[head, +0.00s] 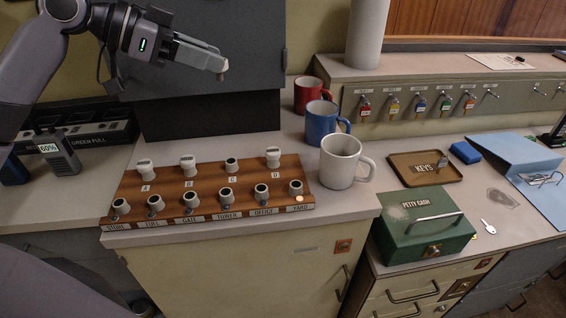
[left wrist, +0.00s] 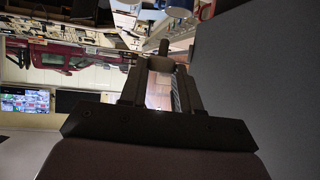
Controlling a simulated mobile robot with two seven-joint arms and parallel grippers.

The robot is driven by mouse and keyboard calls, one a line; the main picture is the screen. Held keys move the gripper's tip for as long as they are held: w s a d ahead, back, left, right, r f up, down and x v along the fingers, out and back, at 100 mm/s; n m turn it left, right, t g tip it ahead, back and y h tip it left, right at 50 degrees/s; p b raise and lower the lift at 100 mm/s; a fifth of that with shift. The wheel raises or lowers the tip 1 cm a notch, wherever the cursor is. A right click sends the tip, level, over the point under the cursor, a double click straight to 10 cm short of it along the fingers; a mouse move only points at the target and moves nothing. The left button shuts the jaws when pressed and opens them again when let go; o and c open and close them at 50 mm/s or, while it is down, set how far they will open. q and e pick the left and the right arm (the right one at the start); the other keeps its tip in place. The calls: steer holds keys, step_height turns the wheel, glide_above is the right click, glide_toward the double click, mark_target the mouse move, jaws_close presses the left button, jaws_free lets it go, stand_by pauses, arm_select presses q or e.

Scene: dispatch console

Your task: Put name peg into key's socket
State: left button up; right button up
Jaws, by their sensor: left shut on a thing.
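My left gripper (head: 218,66) is raised at upper left, in front of a dark panel and well above the peg board. The wooden board (head: 130,188) has a back row marked A, B, C, D. A, B and D hold white-topped pegs; C (head: 231,165) shows a dark, open-looking top. The front row has several dark-centred sockets (head: 226,198) labelled STORE to YARD. My right gripper is not in view.
White (head: 342,160), blue (head: 321,124) and red (head: 309,95) mugs stand right of the board. Tagged keys (head: 419,106) hang behind. A KEYS tray (head: 407,178), green cash box (head: 405,232) and loose key (head: 488,227) are at right. A radio (head: 60,155) stands left.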

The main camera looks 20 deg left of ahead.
arm_select(q)
steer(key=d+f+m+g+h, duration=0.2)
steer(key=d+f+m+g, duration=0.2)
steer(key=d+f, duration=0.9)
steer(key=b, duration=0.5)
glide_above(296, 188)
steer(key=s+a, duration=0.1)
steer(key=a, duration=0.1)
steer(key=f, duration=0.3)
steer(key=shift+s+d+f, duration=0.1)
steer(key=shift+s+f, duration=0.1)
steer(key=shift+f, duration=0.4)
steer(key=shift+f, duration=0.5)
steer(key=shift+f, duration=0.5)
stand_by(0.6)
stand_by(0.6)
